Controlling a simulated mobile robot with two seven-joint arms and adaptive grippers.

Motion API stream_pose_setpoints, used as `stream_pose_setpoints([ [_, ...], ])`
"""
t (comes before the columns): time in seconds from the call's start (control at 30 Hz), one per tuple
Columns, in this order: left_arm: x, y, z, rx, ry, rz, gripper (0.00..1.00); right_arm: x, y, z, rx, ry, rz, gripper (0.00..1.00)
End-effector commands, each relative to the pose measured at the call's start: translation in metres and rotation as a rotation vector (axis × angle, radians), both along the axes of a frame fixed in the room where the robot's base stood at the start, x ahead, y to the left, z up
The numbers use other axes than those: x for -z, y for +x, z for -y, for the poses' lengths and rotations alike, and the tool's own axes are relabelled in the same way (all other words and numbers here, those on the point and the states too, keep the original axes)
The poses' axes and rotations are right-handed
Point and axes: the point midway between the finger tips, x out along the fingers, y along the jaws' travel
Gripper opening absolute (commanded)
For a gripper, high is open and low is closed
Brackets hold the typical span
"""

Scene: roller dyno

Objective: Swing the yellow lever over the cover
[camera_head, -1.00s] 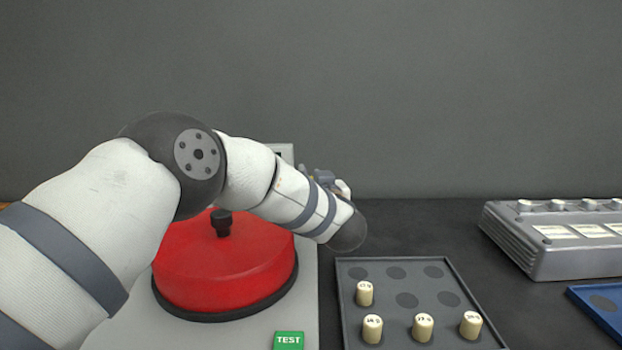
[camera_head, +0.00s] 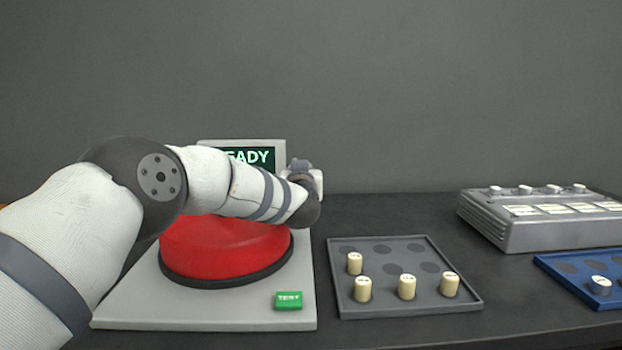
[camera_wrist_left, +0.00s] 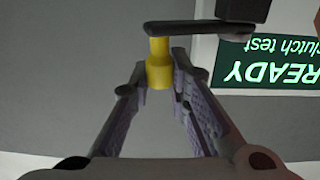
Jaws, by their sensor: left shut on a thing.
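The red domed cover (camera_head: 225,245) sits on the grey machine base (camera_head: 135,310); my left forearm hides its top in the head view. The yellow lever grip (camera_wrist_left: 159,65) is upright between the fingertips of my left gripper (camera_wrist_left: 160,82) in the left wrist view. A dark bar (camera_wrist_left: 200,29) runs to the right from its end. My left gripper is shut on the yellow grip. In the head view my left wrist is at the right rear of the cover, and the lever is hidden there. My right gripper is not in view.
A display (camera_head: 262,157) behind the cover reads READY; the wrist view adds "clutch test". A green TEST button (camera_head: 288,300) is on the base's front. To the right are a grey tray (camera_head: 440,307) with several cream pegs, a silver box (camera_head: 540,235) and a blue tray (camera_head: 560,272).

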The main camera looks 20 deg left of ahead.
Motion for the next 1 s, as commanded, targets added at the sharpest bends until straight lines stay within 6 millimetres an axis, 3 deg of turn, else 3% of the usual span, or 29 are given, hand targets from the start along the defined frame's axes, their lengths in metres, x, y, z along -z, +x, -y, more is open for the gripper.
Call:
stream_pose_setpoints([
  [0.33,0.000,0.001,-0.001,0.006,-0.002,-0.003,0.00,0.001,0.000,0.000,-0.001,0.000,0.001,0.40],
  [0.37,0.000,0.001,-0.001,0.006,-0.002,-0.003,0.21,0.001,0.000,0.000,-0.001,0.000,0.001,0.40],
  [0.43,0.000,0.001,-0.001,0.005,-0.001,-0.003,0.37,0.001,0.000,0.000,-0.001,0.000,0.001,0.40],
  [0.77,-0.001,0.000,-0.001,0.004,-0.001,-0.002,0.38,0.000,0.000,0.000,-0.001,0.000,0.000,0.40],
  [0.87,-0.001,-0.009,0.002,0.005,0.001,-0.003,0.38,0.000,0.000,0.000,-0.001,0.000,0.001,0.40],
  [1.0,-0.002,-0.036,0.011,0.008,0.002,-0.004,0.38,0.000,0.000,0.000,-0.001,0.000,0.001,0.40],
])
